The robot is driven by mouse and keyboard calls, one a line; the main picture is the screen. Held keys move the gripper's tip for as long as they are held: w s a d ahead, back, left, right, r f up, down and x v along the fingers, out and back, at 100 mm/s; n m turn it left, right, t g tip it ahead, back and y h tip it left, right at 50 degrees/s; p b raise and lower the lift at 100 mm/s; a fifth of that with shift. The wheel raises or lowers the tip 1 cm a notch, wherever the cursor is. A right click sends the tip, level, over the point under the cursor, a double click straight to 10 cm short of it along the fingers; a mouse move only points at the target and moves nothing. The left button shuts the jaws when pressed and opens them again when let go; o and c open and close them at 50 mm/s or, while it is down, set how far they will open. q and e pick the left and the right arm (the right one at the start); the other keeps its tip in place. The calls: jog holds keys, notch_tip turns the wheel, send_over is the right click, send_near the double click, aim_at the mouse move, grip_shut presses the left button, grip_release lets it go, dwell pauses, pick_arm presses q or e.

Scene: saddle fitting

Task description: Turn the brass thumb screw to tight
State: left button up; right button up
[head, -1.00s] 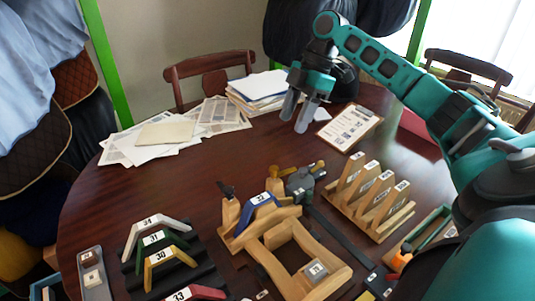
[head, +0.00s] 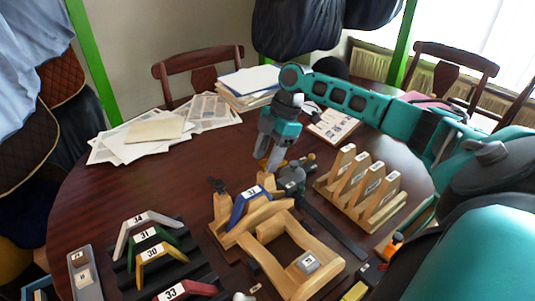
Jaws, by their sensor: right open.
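My right gripper (head: 268,160) is open, fingers pointing down, above the dark grey clamp (head: 291,177) at the back of the wooden saddle stand. A brass-coloured knob (head: 311,157) shows at the clamp's right end. Another brass-coloured part (head: 264,178) is just below my fingertips, partly hidden by them; I cannot tell whether they touch it. The wooden stand (head: 322,252) carries a blue saddle piece (head: 243,206) on its left part. My left gripper is not in view.
A wooden rack with upright numbered pieces (head: 366,185) stands right of the clamp. Numbered coloured arches (head: 152,234) sit on a dark rack at front left. Papers (head: 150,135) lie at the back left.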

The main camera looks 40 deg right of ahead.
jog(key=c, duration=0.3)
grip_shut()
